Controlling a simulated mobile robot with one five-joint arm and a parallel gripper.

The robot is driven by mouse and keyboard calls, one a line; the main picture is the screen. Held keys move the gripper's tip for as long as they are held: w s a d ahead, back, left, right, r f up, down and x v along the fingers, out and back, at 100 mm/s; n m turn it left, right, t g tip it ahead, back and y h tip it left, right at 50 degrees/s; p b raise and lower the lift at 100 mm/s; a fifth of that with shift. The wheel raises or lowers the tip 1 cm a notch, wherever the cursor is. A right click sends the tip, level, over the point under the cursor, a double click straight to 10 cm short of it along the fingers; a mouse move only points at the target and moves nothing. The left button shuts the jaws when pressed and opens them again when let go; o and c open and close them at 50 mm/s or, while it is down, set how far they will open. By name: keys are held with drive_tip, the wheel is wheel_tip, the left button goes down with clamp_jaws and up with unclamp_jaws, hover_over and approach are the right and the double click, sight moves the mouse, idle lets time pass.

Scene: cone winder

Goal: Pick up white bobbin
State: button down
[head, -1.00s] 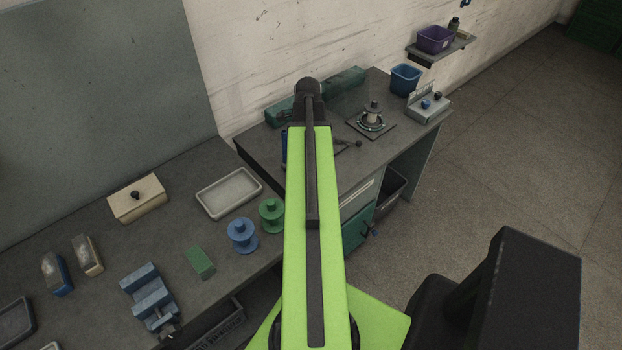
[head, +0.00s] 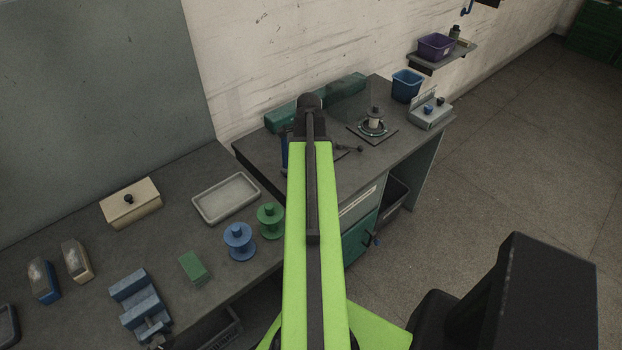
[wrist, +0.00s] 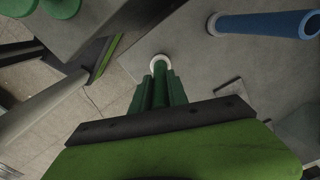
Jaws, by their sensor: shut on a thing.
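The white bobbin (wrist: 160,57) shows in the wrist view only as a pale ring at the tips of my gripper (wrist: 160,74). My gripper's green fingers are closed together on it, and they hide most of it. In the head view my own arm covers the gripper and the bobbin. I cannot tell whether the bobbin still touches the grey surface behind it.
A blue post (wrist: 265,24) stands close by at the upper right of the wrist view. A blue spool (head: 239,240) and a green spool (head: 270,219) stand left of my arm. A pale tray (head: 226,198) lies behind them. The winder spindle (head: 374,122) stands on the right bench.

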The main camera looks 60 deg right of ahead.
drive_tip(key=shift+r, duration=0.1)
wheel_tip(320, 180, up, 4)
drive_tip(key=p, duration=0.4)
drive_tip(key=shift+r, duration=0.15)
drive_tip(key=s+d+r+p, duration=0.7)
drive_tip(key=d, duration=0.3)
drive_tip(key=r+p, duration=0.3)
drive_tip(key=p, duration=0.1)
drive_tip(key=r+p, duration=0.2)
drive_tip(key=shift+w+a+r, duration=0.15)
drive_tip(key=shift+w+r, duration=0.1)
drive_tip(key=shift+r, duration=0.1)
